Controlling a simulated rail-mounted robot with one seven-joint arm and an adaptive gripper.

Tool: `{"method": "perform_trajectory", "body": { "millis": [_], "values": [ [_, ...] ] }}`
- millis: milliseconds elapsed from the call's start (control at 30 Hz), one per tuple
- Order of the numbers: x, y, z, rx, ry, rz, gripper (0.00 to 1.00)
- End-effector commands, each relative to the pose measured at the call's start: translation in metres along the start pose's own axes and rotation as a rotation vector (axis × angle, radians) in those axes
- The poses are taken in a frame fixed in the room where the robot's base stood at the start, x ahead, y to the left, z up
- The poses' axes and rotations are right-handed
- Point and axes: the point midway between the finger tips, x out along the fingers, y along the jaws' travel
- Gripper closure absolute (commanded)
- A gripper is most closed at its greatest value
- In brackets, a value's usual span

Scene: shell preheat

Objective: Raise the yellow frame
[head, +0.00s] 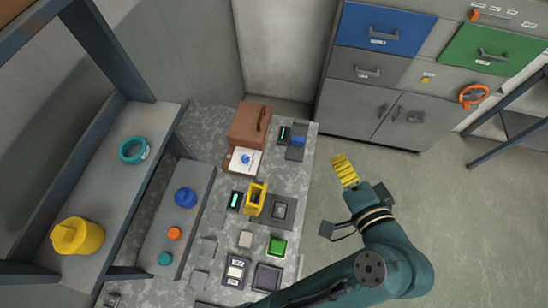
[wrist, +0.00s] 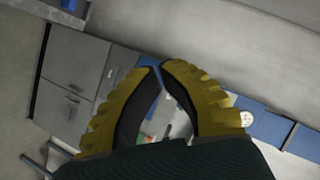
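The yellow frame (head: 256,198) stands on the grey speckled worktop, at the left end of a dark base plate (head: 286,211). My gripper (head: 344,170) has yellow ribbed fingers and is to the right of the frame, beyond the worktop's right edge and apart from it. In the wrist view, the fingertips (wrist: 160,68) come together at the top with nothing held between them. The frame cannot be made out in the wrist view.
Near the frame are a small dark device with a green display (head: 235,200), a brown case (head: 249,125), a green block (head: 277,246) and dark trays (head: 267,277). Cabinets with blue (head: 384,28) and green drawers stand behind. Floor right of the worktop is clear.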

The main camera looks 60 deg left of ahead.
Motion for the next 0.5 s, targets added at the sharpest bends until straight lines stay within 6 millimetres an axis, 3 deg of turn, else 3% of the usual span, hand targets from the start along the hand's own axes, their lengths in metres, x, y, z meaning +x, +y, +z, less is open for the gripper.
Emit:
{"method": "perform_trajectory", "body": {
  "millis": [33, 200, 333, 500],
  "values": [
    [0.022, 0.048, 0.044, 0.089, -0.084, -0.069, 1.0],
    [0.046, 0.115, 0.134, 0.317, -0.284, -0.306, 1.0],
    [0.053, 0.165, 0.182, 0.441, -0.338, -0.456, 1.0],
    [0.063, 0.239, 0.223, 0.55, -0.304, -0.536, 1.0]
  ]
}}
